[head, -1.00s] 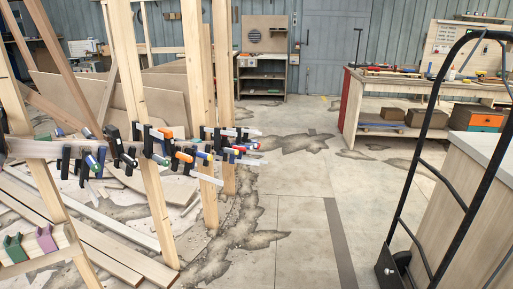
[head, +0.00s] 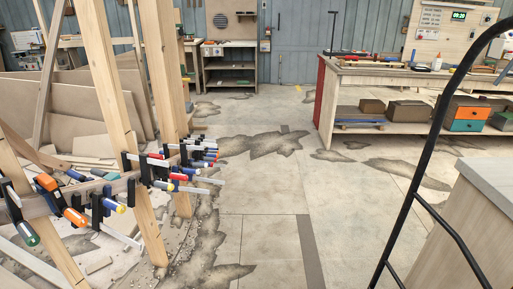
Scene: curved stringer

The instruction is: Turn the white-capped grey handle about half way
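A row of bar clamps (head: 145,170) with coloured handles grips a curved wooden strip between upright posts at the left. Red and blue handles crowd together farther along the row. I cannot make out a white-capped grey handle among them; the far handles are small and overlap. Neither of my grippers is in view.
Wooden posts (head: 111,75) stand at the left, with leaning boards behind. A black tubular frame (head: 433,140) and a grey-topped cabinet (head: 465,220) are at the right. A workbench (head: 400,79) stands farther back. The patched concrete floor (head: 260,200) between is open.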

